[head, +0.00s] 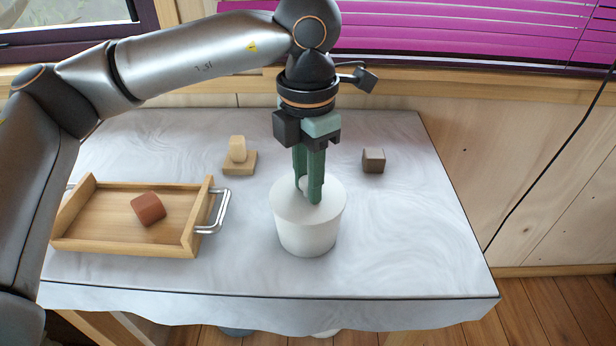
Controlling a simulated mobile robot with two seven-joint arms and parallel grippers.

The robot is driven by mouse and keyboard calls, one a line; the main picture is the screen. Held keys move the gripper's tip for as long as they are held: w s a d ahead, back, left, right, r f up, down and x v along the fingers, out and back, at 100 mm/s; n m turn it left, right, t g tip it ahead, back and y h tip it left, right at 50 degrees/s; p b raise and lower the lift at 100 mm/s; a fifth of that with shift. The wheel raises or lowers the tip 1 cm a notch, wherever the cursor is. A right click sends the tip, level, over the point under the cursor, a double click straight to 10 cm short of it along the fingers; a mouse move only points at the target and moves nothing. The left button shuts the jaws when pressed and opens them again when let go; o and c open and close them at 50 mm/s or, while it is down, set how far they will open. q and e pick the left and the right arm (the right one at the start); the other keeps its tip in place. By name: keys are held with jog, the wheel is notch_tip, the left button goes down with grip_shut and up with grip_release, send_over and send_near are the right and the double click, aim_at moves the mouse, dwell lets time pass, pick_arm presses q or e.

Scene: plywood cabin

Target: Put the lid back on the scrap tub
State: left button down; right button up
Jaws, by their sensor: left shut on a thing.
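The white scrap tub (306,238) stands upright on the table, right of its middle. Its white lid (329,194) is at the top of the tub, level and roughly centred; I cannot tell whether it rests fully on the rim. My left gripper (311,186) points down from above, its green fingers shut on the lid's small pale knob. The fingers hide part of the knob and lid. My right gripper is not in view.
A wooden tray (192,243) with metal handles stands at left, holding a reddish-brown block (148,209). A pale wooden piece on a base (239,168) stands behind. A dark cube (373,160) sits back right. The table (420,235) is clear right of the tub.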

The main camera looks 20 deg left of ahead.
pick_arm(q)
jog(key=shift+f, duration=0.15)
dwell(0.6)
dwell(0.3)
jog(key=shift+c, duration=0.4)
grip_release()
dwell(0.3)
jog(key=shift+r+p, duration=2.2)
jog(key=shift+r, duration=1.35)
